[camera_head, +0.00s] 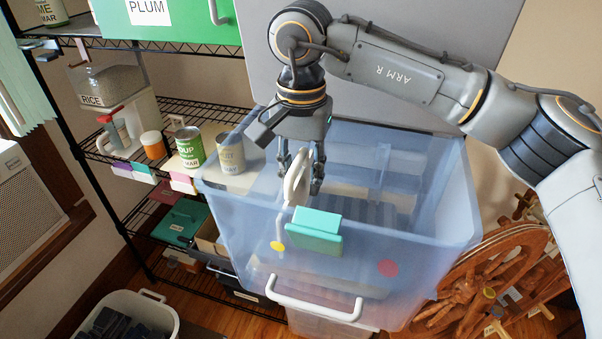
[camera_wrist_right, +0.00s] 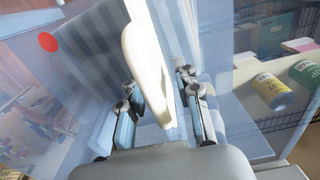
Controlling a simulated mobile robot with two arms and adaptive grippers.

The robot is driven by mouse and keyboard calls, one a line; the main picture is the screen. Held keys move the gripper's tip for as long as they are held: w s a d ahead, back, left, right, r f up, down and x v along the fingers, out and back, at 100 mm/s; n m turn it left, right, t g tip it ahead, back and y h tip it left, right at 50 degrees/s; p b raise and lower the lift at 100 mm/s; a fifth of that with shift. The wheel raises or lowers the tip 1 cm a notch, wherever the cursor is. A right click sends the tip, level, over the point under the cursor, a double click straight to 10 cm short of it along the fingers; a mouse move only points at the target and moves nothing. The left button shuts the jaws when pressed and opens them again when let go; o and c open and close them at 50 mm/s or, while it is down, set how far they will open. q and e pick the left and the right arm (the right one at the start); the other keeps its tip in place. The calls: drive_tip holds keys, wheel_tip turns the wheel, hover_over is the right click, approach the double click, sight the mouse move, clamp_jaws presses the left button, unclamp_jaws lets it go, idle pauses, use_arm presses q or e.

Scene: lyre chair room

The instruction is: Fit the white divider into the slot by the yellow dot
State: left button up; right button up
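A translucent blue bin (camera_head: 440,235) has a yellow dot (camera_head: 277,245) and a red dot (camera_head: 387,267) on its front wall. The white divider (camera_head: 298,182) stands near the bin's front left, above the yellow dot and beside a teal block. My right gripper (camera_head: 302,178) points down over the bin with its fingers apart, one on each side of the divider. In the right wrist view the divider (camera_wrist_right: 148,55) runs between the spread fingers, nearer one, with a gap at the other. Its lower edge and the slot are hidden. My left gripper is out of view.
The teal block (camera_head: 316,231) sits at the bin's front wall. A white handle (camera_head: 314,304) is below. Cans (camera_head: 189,147) and boxes fill a wire shelf at left. A wooden wheel (camera_head: 480,280) stands at right.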

wheel_tip(320, 180, up, 12)
drive_tip(key=shift+r, duration=0.1)
idle(0.4)
